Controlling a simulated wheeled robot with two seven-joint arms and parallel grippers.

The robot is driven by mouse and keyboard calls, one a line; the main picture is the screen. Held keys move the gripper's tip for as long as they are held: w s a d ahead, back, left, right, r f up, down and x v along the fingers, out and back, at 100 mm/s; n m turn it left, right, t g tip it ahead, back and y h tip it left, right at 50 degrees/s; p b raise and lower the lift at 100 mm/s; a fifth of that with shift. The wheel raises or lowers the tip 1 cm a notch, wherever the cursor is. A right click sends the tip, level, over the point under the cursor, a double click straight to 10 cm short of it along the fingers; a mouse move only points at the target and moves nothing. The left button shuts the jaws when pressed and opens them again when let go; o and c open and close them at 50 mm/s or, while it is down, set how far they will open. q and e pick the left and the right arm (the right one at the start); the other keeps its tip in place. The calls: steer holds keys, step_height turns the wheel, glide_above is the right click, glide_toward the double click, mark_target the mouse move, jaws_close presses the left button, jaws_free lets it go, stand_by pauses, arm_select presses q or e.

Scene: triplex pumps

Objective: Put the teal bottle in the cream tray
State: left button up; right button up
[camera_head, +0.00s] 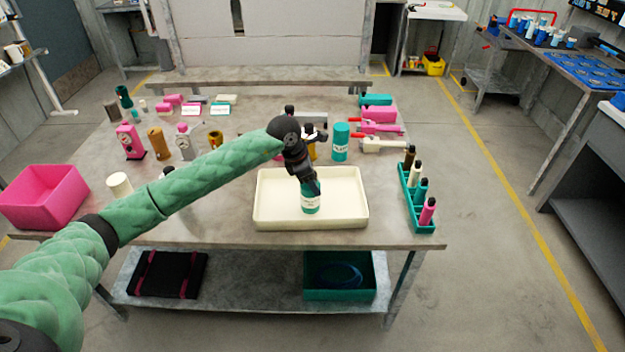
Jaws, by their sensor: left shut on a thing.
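The cream tray (272,213) lies near the front edge of the table, right of its middle. The teal bottle (310,203), with a white label, is upright over the inside of the tray. I cannot tell whether its base touches the tray floor. My left gripper (311,187) comes down from above and is shut on the top of the teal bottle, hiding its cap. The green left arm reaches across the table from the lower left. My right gripper is not in view.
A teal rack (425,222) with several markers stands right of the tray. A larger teal cylinder (341,142) stands behind it. A pink bin (42,197) is at the table's left. Bottles and blocks crowd the back left.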

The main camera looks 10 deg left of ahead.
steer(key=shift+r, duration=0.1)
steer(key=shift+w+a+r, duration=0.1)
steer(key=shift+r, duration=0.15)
arm_select(q)
steer(key=o, duration=1.5)
steer(key=shift+o, duration=0.2)
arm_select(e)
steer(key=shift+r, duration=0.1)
arm_select(q)
steer(key=shift+r, duration=0.1)
